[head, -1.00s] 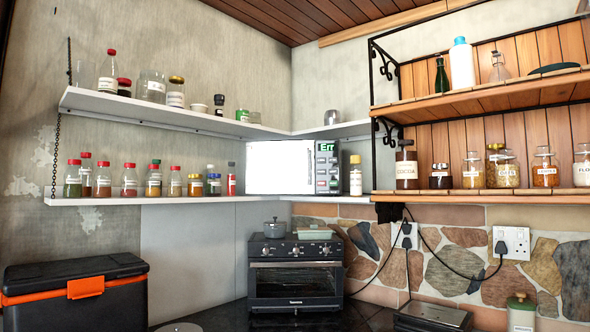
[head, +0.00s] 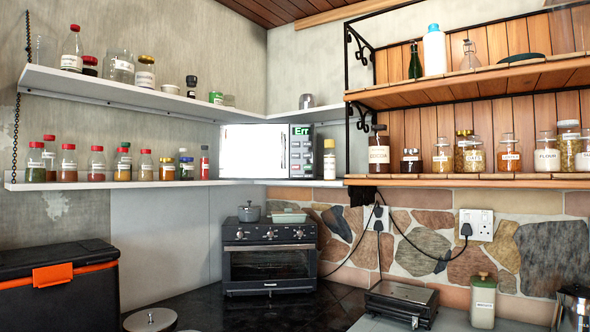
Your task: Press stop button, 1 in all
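A white microwave (head: 252,152) stands on the lower white corner shelf, its front facing me. Its control panel (head: 302,152) is on the right side of the front, with a green lit display (head: 302,131) at the top and rows of small buttons below. The buttons are too small to read, so I cannot tell which one is the stop button. My gripper is not in view.
A black toaster oven (head: 270,256) stands on the dark counter below the microwave, with a grey pot (head: 249,212) on top. A bottle with a yellow cap (head: 329,160) stands right of the microwave. Jars line the shelves. A black and orange box (head: 60,290) is at lower left.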

